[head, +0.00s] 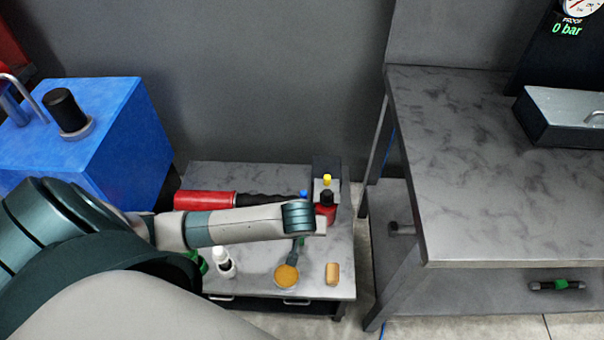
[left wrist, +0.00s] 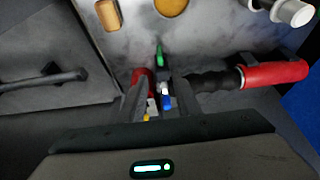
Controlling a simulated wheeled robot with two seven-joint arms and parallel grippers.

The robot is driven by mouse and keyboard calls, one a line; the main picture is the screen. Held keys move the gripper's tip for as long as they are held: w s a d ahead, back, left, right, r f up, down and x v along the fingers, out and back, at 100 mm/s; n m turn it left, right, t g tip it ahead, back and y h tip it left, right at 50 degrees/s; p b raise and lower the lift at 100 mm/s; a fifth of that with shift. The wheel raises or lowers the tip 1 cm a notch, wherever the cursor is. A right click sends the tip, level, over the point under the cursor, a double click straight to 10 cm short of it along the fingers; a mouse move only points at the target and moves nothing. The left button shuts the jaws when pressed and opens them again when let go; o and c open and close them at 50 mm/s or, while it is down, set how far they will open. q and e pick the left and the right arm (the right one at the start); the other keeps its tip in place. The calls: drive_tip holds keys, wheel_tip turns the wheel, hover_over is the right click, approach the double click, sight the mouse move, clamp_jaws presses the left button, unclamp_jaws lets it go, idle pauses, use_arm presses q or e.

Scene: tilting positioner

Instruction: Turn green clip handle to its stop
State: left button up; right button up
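Whether a finger touches the handle cannot be told. My right gripper is in neither view.
The cart top (head: 340,250) also holds an orange disc (head: 287,276), a tan cylinder (head: 332,273), a white bottle (head: 222,262) and a red-and-black tool (head: 205,200). A grey workbench (head: 480,190) stands right, a blue box (head: 110,120) left. A green-centred black bar (head: 557,285) lies low right.

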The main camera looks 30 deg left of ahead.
use_arm(q)
drive_tip(key=x, duration=1.4)
drive_tip(key=shift+w+f+b, duration=0.1)
drive_tip(key=shift+f+b, duration=0.2)
drive_tip(key=shift+b, duration=0.1)
drive_tip(key=shift+x, duration=0.8)
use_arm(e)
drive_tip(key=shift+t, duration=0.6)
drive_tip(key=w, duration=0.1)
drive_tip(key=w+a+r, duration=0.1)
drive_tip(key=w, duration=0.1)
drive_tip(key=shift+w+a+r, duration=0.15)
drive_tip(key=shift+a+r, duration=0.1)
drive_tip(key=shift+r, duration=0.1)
use_arm(q)
drive_tip(key=shift+c, duration=0.2)
clamp_jaws()
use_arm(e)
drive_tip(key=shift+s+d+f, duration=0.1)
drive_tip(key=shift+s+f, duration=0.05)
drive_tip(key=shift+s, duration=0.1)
